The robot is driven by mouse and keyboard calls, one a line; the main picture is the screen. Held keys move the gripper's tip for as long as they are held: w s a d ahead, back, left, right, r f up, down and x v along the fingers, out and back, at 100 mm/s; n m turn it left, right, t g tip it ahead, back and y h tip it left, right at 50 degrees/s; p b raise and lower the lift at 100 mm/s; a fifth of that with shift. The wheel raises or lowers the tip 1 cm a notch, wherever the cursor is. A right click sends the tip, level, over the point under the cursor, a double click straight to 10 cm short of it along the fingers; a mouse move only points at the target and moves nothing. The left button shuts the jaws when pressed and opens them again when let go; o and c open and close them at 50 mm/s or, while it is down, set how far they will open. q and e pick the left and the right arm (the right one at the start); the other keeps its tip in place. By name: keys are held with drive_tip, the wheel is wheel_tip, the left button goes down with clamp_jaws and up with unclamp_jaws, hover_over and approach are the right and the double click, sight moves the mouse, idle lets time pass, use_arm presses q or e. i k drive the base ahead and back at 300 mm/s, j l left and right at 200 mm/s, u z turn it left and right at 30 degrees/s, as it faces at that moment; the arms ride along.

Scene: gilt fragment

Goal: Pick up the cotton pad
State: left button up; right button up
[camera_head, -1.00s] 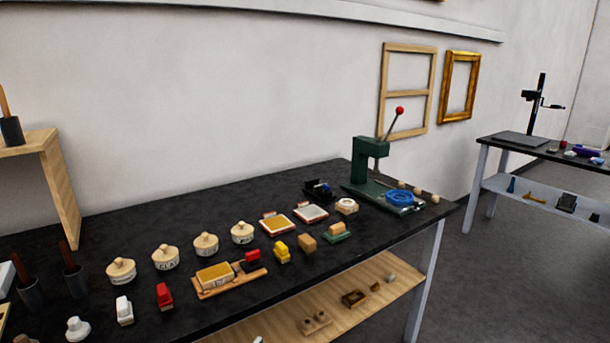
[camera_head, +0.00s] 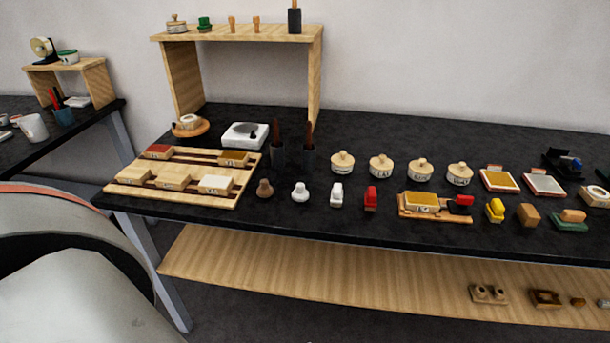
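I cannot tell for certain which item is the cotton pad. A small pale round piece (camera_head: 188,122) sits on a round wooden dish at the back left of the long black table (camera_head: 330,226). Another cream item with a round top (camera_head: 594,195) lies at the table's right, by the picture's edge. Both are too small to identify. Neither of my grippers is in view.
A slatted wooden rack (camera_head: 222,197) with several blocks, a white scale (camera_head: 245,135), dark cups with brushes, lidded pots (camera_head: 381,166) and stamps crowd the table. A wooden riser (camera_head: 236,33) stands behind. A large pale rounded shape fills the lower left.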

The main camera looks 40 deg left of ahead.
sight(300, 194)
drive_tip(key=u, duration=1.15)
